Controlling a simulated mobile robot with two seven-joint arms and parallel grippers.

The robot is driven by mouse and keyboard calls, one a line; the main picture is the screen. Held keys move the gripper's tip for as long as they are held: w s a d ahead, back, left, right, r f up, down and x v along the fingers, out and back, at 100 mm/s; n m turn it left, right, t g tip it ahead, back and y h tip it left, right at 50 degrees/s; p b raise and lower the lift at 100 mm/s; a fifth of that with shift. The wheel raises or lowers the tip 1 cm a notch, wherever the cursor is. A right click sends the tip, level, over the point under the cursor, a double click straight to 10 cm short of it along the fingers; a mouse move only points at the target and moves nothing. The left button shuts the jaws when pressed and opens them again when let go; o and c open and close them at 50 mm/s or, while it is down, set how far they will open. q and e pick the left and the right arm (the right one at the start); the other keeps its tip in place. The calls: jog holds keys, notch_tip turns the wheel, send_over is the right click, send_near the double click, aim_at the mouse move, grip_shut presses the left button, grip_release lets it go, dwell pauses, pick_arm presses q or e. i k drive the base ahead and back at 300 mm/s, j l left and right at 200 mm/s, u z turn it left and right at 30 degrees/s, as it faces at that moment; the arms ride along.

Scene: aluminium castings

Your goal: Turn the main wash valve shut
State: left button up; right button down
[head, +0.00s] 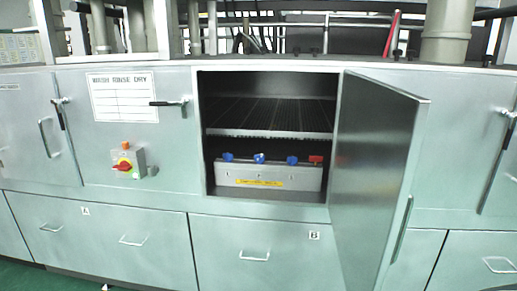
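A grey valve box (268,178) sits on the floor of an open compartment in a steel cabinet. On its top edge are three blue valve handles, the left one (228,157), the middle one (260,158) and the right one (292,160). A red valve handle (316,160) is at the right end of the row. A yellow label (258,183) on the box front is too small to read. I cannot tell which handle is the main wash valve or how each is turned. Neither of my grippers is in view.
The compartment door (378,170) stands open to the right, jutting forward. A wire shelf (270,118) is above the valves. Left of the opening are a latch handle (168,103), a "WASH RINSE DRY" sheet (122,97) and a red rotary switch (124,164). Drawers are below.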

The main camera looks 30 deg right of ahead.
aim_at(317, 159)
jog(key=i+j+z, duration=0.2)
jog(key=i+z, duration=0.15)
jog(key=i, duration=0.2)
jog(key=i+j+z, duration=0.4)
jog(key=i, duration=0.15)
jog(key=i+z, duration=0.15)
jog(key=z, duration=0.25)
jog(key=i+z, duration=0.15)
jog(key=z, duration=0.25)
jog(key=i+j+z, duration=0.1)
jog(key=z, duration=0.3)
jog(key=i+j+z, duration=0.15)
jog(key=z, duration=0.25)
